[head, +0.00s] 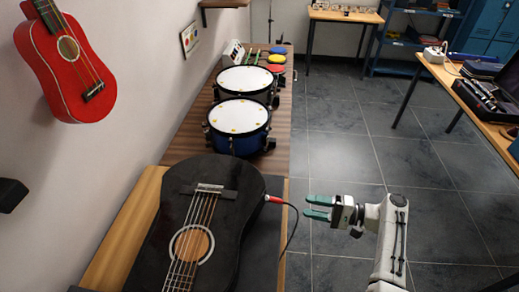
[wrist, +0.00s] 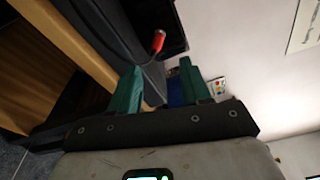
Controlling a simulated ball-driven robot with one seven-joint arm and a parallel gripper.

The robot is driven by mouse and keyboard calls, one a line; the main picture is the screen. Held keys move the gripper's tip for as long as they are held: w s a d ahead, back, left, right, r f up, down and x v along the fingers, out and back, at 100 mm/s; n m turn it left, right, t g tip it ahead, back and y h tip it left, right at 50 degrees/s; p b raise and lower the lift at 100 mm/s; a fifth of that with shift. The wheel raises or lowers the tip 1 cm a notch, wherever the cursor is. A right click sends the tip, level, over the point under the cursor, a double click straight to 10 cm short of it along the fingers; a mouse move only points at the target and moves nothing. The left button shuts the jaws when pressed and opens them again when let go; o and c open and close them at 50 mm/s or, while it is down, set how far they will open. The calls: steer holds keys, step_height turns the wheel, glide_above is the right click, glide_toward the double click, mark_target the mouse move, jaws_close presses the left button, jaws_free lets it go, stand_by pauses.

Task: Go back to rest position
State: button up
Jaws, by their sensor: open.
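My gripper (head: 318,207) is at the lower middle right in the head view, with green fingers pointing left. It is open and nothing shows between its fingers. The fingers also show in the wrist view (wrist: 160,88). A black guitar (head: 210,225) lies on the bench to the left of my gripper. A red plug (head: 273,199) with a black cable sits at the guitar's edge, a short way left of the fingertips and apart from them. The red plug also shows beyond the fingers in the wrist view (wrist: 158,42).
Two drums (head: 238,117) stand on the bench behind the guitar. A red guitar (head: 67,55) hangs on the left wall. A table (head: 460,100) with an open instrument case (head: 487,98) stands at the right. The dark tiled floor (head: 345,150) between bench and table is clear.

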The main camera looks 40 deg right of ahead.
steer(key=s+a+f+n+g+h, duration=0.2)
steer(key=s+a+f+n+g, duration=0.45)
steer(key=a+g, duration=0.4)
steer(key=s+a+r+n+g+h, duration=0.3)
steer(key=s+a+r+n+h, duration=0.3)
steer(key=n+h, duration=0.1)
steer(key=shift+a+n+g, duration=0.3)
steer(key=shift+n+g, duration=0.05)
steer(key=shift+n, duration=0.1)
steer(key=shift+a+r, duration=0.1)
steer(key=shift+c, duration=0.4)
